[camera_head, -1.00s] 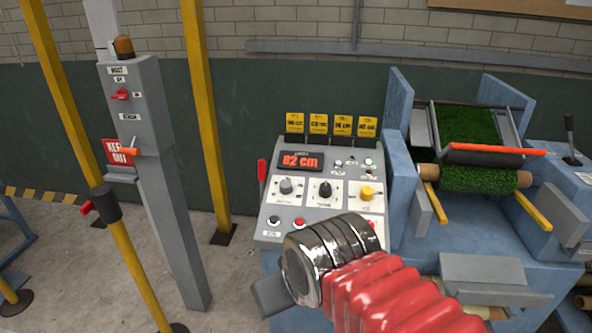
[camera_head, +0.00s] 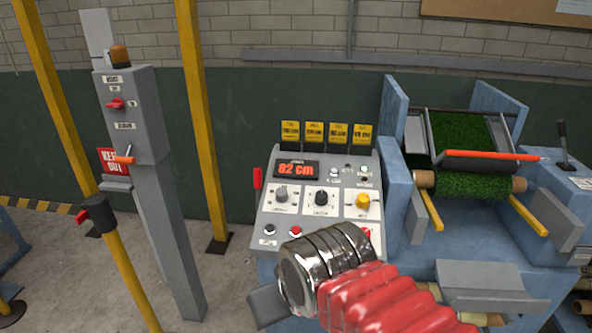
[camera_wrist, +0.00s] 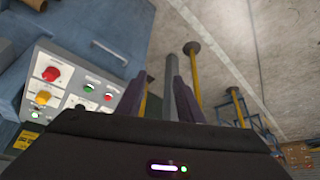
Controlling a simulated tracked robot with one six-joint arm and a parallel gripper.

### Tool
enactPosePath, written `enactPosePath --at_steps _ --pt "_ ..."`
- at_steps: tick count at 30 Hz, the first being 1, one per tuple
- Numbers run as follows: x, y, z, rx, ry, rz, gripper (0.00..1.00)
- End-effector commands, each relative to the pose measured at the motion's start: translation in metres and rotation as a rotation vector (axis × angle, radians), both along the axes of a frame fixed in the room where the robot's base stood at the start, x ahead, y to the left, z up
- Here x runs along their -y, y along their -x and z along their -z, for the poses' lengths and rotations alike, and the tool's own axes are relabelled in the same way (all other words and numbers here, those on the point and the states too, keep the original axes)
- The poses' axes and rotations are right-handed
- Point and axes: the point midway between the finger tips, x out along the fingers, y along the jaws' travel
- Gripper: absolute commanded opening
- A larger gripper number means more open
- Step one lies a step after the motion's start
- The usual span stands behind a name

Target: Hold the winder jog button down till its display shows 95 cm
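The winder's control panel (camera_head: 318,217) stands in the middle of the head view, its red-lit display (camera_head: 296,170) reading 82 cm. A black button (camera_head: 270,230) with a small label sits at the panel's lower left. It may be the jog button, but the label is too small to read surely. A red button (camera_head: 297,230) is just right of it. My wrist covers part of the lower row. My gripper (camera_wrist: 158,88) shows two dark fingers apart with nothing between them.
A big red button (camera_wrist: 50,73) and a yellow knob (camera_wrist: 43,97) are on the panel. The winder with its turf roll (camera_head: 472,186) stands at right. A grey post (camera_head: 150,180) and yellow poles (camera_head: 203,120) stand at left.

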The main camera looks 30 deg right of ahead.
Motion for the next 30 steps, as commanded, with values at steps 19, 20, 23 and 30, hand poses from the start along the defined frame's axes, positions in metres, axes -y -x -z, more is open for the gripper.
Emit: enactPosePath --at_steps 19,20,23,30 --pt "0.0 0.0 0.0 0.0 0.0 0.0 0.0" --pt "0.0 0.0 0.0 0.0 0.0 0.0 0.0" --pt "0.0 0.0 0.0 0.0 0.0 0.0 0.0" --pt "0.0 0.0 0.0 0.0 0.0 0.0 0.0"
